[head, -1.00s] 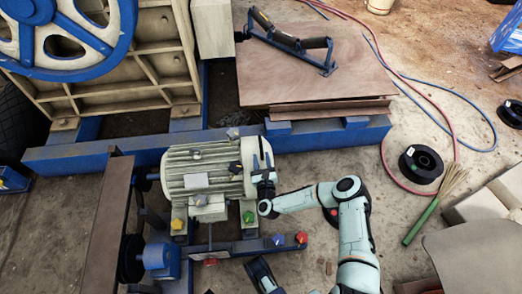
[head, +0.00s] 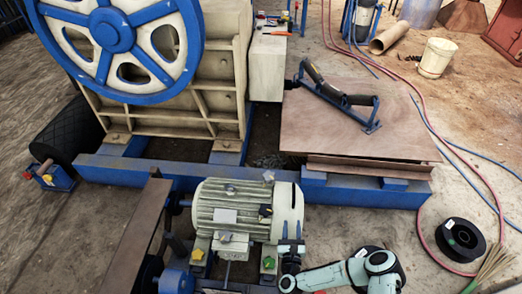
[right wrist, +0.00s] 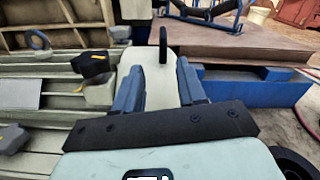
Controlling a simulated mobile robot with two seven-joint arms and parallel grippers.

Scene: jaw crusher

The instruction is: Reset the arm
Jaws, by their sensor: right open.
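My right arm reaches in from the lower right of the head view. Its gripper (head: 291,248) is at the right end of the pale green electric motor (head: 238,208). In the right wrist view the two blue-grey fingers of the right gripper (right wrist: 159,88) stand apart, with the motor's pale end cover showing between them. I see nothing held there. Whether the fingers touch the motor I cannot tell. My left gripper is not in view.
The crusher with its blue-and-white flywheel (head: 112,38) stands at the upper left. A wooden board (head: 350,140) with a roller bracket (head: 345,100) lies on the blue frame. At right are a black cable reel (head: 461,239), hoses and a white bucket (head: 437,58).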

